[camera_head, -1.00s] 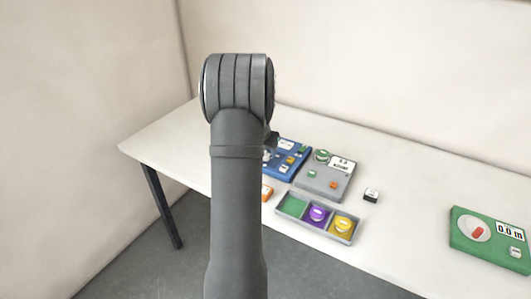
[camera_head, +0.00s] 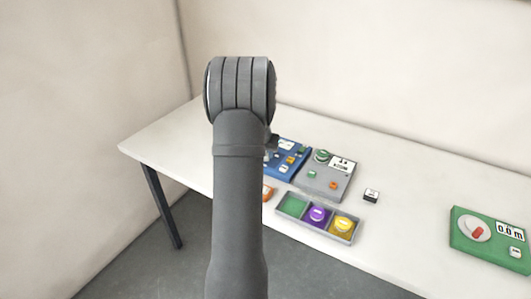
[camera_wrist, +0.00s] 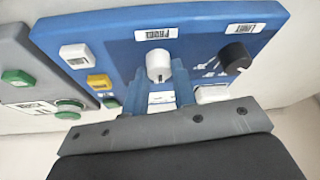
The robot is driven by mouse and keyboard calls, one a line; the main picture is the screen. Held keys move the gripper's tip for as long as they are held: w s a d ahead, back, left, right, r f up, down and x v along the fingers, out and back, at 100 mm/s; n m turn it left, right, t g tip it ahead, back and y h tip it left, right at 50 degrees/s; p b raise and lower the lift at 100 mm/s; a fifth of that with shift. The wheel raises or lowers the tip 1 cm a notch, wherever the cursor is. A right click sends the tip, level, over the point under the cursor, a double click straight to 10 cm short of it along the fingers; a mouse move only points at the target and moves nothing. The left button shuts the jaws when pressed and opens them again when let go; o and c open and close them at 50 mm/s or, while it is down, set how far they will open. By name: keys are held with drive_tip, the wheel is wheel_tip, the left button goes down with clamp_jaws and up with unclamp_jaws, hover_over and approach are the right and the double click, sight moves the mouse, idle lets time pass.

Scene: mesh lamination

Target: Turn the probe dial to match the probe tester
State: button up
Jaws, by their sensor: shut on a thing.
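A blue panel (camera_wrist: 110,38) fills much of the wrist view, and its far part shows in the head view (camera_head: 287,160). A white dial (camera_wrist: 158,63) with a dark mark stands on it under a small label. My gripper (camera_wrist: 157,84) is shut on this white dial, with its two blue fingers at either side. A black knob (camera_wrist: 236,55) is to the right. In the head view my arm hides the gripper and the dial. Which unit is the probe tester I cannot tell; a grey box (camera_head: 318,182) with a small display (camera_head: 341,165) stands beside the panel.
A grey tray (camera_head: 330,236) with green, purple and yellow compartments lies in front. A small white-and-black block (camera_head: 371,195) is right of it. A green unit (camera_head: 487,246) with a red-marked dial and a "0.0 m" display sits far right. The table's left end is clear.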

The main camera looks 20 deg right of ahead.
drive_tip(key=n+y, duration=0.1)
drive_tip(key=n, duration=0.1)
drive_tip(key=n+y, duration=0.1)
drive_tip(key=n, duration=0.1)
drive_tip(key=shift+d+n+t, duration=0.15)
drive_tip(key=shift+n+t, duration=0.15)
drive_tip(key=shift+n+y, duration=0.7)
drive_tip(key=shift+n, duration=1.2)
drive_tip(key=o, duration=1)
drive_tip(key=v, duration=1.7)
drive_tip(key=shift+d, duration=0.15)
